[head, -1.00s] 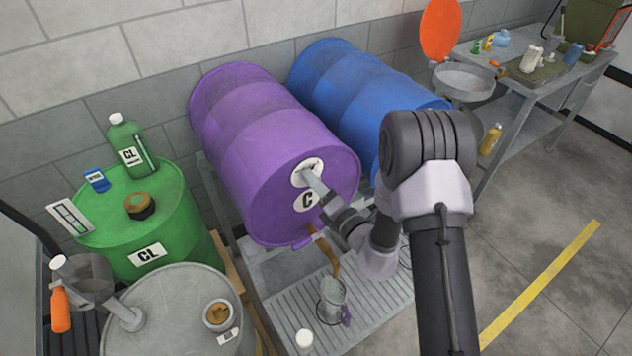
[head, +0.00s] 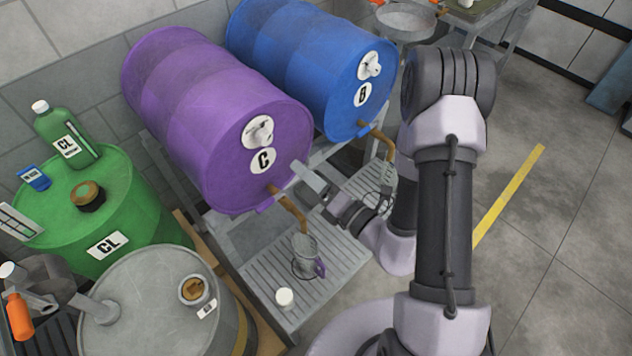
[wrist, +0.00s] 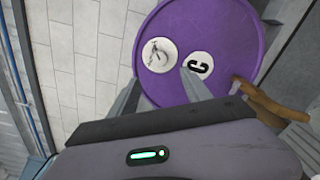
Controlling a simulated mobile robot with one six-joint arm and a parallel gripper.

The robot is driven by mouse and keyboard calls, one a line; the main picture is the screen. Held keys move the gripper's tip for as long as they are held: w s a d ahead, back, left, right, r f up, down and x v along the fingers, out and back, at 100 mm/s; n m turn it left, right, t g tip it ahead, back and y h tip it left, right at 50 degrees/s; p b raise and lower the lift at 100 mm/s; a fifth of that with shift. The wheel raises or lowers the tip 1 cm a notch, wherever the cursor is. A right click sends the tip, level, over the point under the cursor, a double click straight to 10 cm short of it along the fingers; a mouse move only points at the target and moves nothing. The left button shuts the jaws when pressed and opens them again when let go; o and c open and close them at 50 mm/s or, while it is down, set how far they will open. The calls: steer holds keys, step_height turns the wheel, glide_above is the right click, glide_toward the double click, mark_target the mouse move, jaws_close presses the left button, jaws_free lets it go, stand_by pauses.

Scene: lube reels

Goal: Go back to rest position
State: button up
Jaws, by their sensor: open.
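My gripper (head: 306,182) is open and empty, in front of the lower right of the purple drum's face in the head view. In the wrist view its fingers (wrist: 158,90) point toward the purple drum (wrist: 228,45), with nothing between them. The purple drum (head: 195,100) lies on its side on a rack and bears a white valve disc (head: 258,132) and a C label (head: 263,160). My arm is bent, with its elbow raised at the right of the head view. I cannot tell the exact gap between fingertips and drum.
A blue drum (head: 300,60) marked B lies beside it. A clear jug (head: 305,256) stands on the grated tray (head: 260,280) below the brown spout (head: 290,205). A green drum (head: 120,205) and grey drum (head: 150,300) stand left. Open floor (head: 560,200) lies right.

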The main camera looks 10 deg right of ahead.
steer(key=p+v, duration=0.2)
steer(key=v, duration=0.1)
steer(key=shift+a+p, duration=0.1)
steer(key=shift+p, duration=0.3)
